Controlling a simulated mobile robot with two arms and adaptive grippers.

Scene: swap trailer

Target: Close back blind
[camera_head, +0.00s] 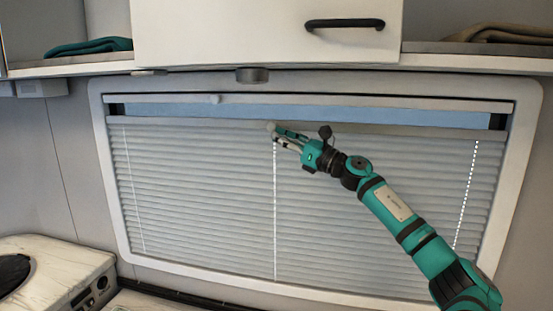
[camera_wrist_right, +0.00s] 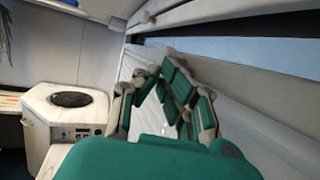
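The back blind (camera_head: 200,190) is a pale pleated blind covering most of the window. Its top rail (camera_head: 380,129) sits a little below the upper window frame, leaving a narrow strip of blue glass. A small round knob (camera_head: 271,126) is at the middle of this rail. My right gripper (camera_head: 275,134) is at the rail, with its fingertips at or just below the knob. In the right wrist view the fingers of my right gripper (camera_wrist_right: 162,70) converge and look shut. I cannot tell whether they touch or hold the knob. My left gripper is not in view.
A second slim rail (camera_head: 320,101) with a small knob (camera_head: 215,99) runs along the window's top. A white cabinet (camera_head: 230,35) with a black handle (camera_head: 345,23) overhangs the window. A marble-look counter (camera_head: 60,260) stands at the lower left.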

